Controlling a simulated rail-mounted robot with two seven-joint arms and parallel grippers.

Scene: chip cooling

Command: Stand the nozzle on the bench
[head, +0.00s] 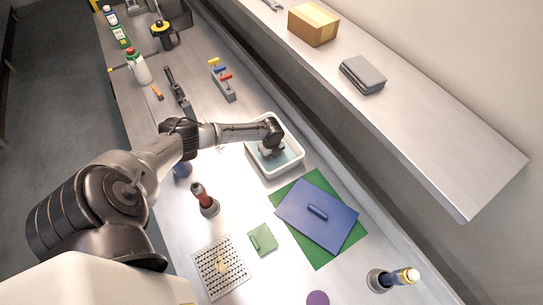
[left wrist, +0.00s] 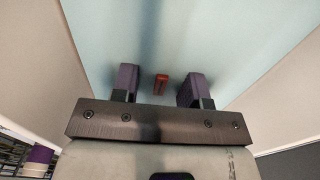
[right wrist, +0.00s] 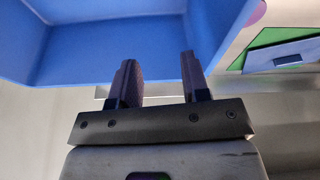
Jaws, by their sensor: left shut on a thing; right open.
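My left arm reaches over a white tray (head: 291,164) of pale blue liquid, and my left gripper (head: 268,150) is down inside it. In the left wrist view a small red-orange piece (left wrist: 161,84) sits between the dark fingers of my left gripper (left wrist: 158,88), against pale blue. I cannot tell whether this piece is the nozzle. A red-and-black upright tool (head: 201,194) stands in a round base on the bench (head: 165,125). My right gripper (right wrist: 158,80) is open and empty in the right wrist view, beside a blue bin (right wrist: 120,45); the head view does not show it.
A blue sheet (head: 295,226) lies on a green mat (head: 320,260) right of a small green block (head: 262,240). A perforated plate (head: 207,270) lies at the front. A yellow-topped tool (head: 405,277) stands at lower right. Bottles (head: 138,67) stand far left. A shelf (head: 430,140) runs behind.

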